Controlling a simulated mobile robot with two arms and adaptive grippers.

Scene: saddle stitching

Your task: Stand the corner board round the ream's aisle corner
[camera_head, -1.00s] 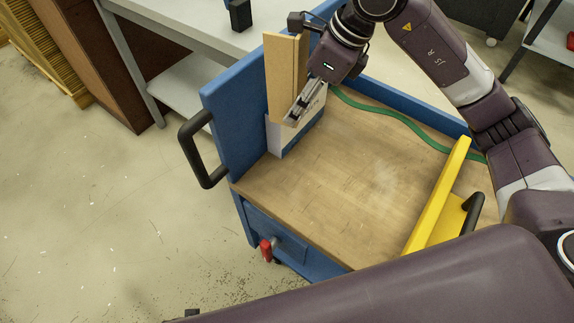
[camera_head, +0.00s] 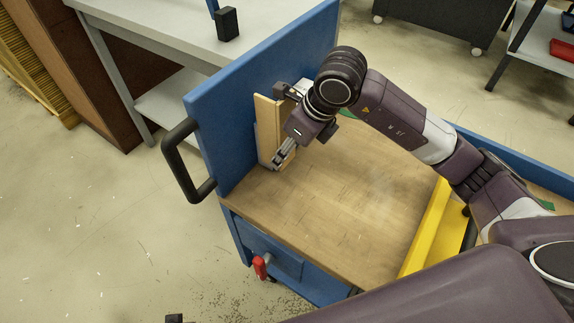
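The corner board (camera_head: 266,122), a tan angled strip, stands upright at the aisle-side corner of the cart deck, close to the blue end panel. My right gripper (camera_head: 283,155) is at its lower part, with the fingers closed on its edge. The ream is mostly hidden behind the board and my gripper. Only a pale grey strip (camera_head: 259,143) shows at the board's left side, probably part of the ream. I cannot tell whether the board touches the ream or the deck. My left gripper is not in view.
The blue cart (camera_head: 300,52) has a wooden deck (camera_head: 340,200), clear in the middle. A yellow bracket (camera_head: 428,235) stands on its right part. A black handle (camera_head: 180,165) sticks out at the left. A grey table (camera_head: 170,22) stands behind the panel.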

